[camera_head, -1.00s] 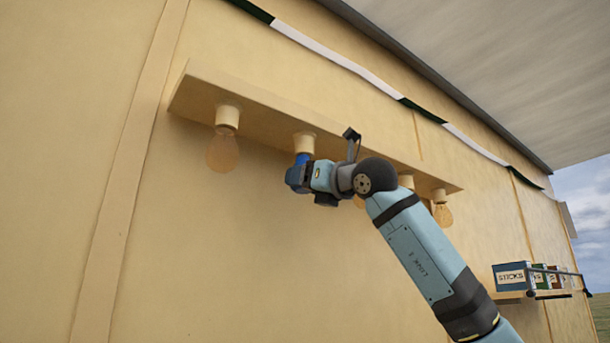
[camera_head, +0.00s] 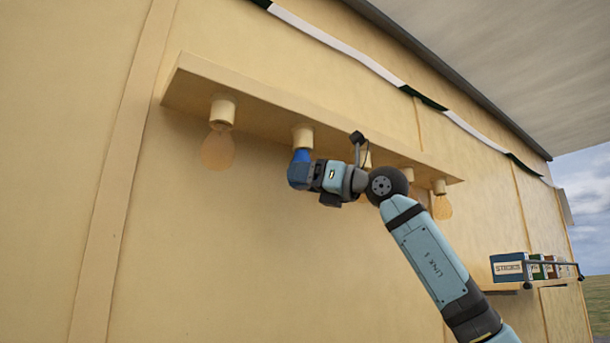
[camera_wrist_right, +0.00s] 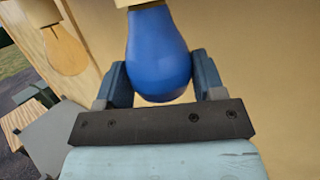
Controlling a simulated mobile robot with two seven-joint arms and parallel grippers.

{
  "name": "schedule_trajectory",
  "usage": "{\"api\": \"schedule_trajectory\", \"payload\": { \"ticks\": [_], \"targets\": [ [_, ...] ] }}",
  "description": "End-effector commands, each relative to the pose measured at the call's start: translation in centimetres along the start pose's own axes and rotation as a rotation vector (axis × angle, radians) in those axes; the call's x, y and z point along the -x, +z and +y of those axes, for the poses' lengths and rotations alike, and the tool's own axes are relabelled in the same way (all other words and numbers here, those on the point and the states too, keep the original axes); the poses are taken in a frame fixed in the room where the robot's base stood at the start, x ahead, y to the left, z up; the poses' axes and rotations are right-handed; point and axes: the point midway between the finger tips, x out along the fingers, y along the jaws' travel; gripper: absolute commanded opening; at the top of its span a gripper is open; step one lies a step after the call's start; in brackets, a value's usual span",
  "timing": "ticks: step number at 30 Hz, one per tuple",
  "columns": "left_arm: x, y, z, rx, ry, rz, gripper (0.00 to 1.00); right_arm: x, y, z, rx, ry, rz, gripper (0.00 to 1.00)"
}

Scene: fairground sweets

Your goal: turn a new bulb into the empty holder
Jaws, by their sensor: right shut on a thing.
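A blue bulb (camera_wrist_right: 158,55) fills the middle of the right wrist view, its top at a cream holder (camera_wrist_right: 140,2). My right gripper (camera_wrist_right: 160,85) is shut on the bulb, one finger on each side of it. In the head view my right gripper (camera_head: 301,172) is just under the second holder from the left (camera_head: 303,136), and a little of the blue bulb shows between them. I cannot tell how far the bulb's base sits in the holder. My left gripper is not in view.
The holders hang under a cream shelf board (camera_head: 190,99) on the wall. An amber bulb (camera_head: 218,151) hangs at the left and another (camera_head: 443,208) at the right. A rack of boxes (camera_head: 511,268) stands at the lower right. The wall below the board is clear.

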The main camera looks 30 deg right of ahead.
Motion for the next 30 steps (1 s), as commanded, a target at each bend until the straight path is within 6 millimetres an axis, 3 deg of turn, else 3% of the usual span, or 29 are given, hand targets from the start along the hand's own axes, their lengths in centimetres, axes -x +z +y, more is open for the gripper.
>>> {"api": "schedule_trajectory", "payload": {
  "ticks": [30],
  "targets": [
    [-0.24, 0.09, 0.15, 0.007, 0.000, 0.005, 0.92, 0.11, -0.76, -0.07, 0.000, -0.002, 0.005, 0.49]
  ]
}}
